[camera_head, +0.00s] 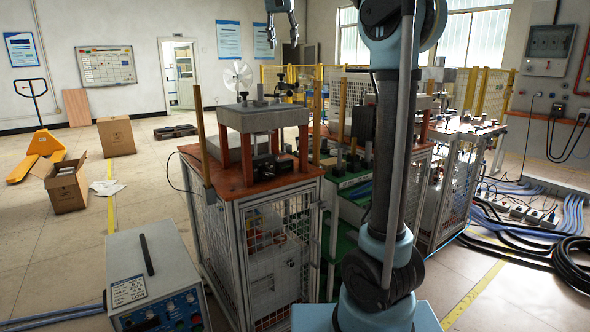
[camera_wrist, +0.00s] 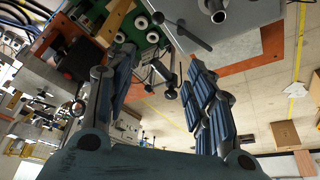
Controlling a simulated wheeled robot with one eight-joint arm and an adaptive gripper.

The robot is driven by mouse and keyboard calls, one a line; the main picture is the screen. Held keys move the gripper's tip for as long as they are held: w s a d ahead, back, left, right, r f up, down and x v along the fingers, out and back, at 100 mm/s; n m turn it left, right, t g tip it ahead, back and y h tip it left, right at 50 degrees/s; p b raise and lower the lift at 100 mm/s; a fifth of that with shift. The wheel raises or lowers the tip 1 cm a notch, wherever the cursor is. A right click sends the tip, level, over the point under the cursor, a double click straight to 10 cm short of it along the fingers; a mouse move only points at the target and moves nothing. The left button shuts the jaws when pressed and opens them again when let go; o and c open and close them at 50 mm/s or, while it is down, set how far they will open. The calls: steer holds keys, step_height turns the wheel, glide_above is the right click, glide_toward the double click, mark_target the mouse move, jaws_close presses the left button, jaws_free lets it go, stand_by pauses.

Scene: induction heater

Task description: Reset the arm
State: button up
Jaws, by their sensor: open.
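My gripper (camera_head: 283,42) hangs at the top of the head view, high above the workstation. Its two fingers are spread apart and nothing is between them. In the wrist view the open fingers (camera_wrist: 160,65) stand left and right of an empty gap. The arm rises as a tall column in front of the right side of the workstation and is bent at the top. The upper links are partly cut off by the top edge of the head view.
A caged press station with an orange top (camera_head: 290,185) stands at centre, with more caged benches behind my arm. A control box (camera_head: 150,270) is at front left. Cables (camera_head: 560,265) lie on the right floor. Cardboard boxes (camera_head: 116,135) and a pallet jack (camera_head: 45,145) stand left.

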steer(key=s+d+f, duration=0.5)
steer(key=f, duration=0.3)
steer(key=s+d+f+n+g, duration=0.1)
steer(key=s+d+f, duration=0.35)
steer(key=f, duration=0.35)
steer(key=s+d+f, duration=0.5)
steer(key=d+f, duration=0.1)
steer(key=f, duration=0.2)
steer(key=s+d+f, duration=0.2)
steer(key=s+f, duration=0.4)
steer(key=f, duration=0.4)
steer(key=s+d+f+n, duration=0.1)
steer(key=s+d+f, duration=0.1)
steer(key=s+f, duration=0.5)
steer(key=s+d+f+g+y, duration=0.1)
steer(key=s+d+f, duration=0.2)
steer(key=s+f, duration=0.4)
step_height(320, 180, down, 8)
steer(key=shift+f+n, duration=0.2)
steer(key=shift+n, duration=0.2)
steer(key=shift+w+f, duration=0.2)
steer(key=shift+w, duration=0.25)
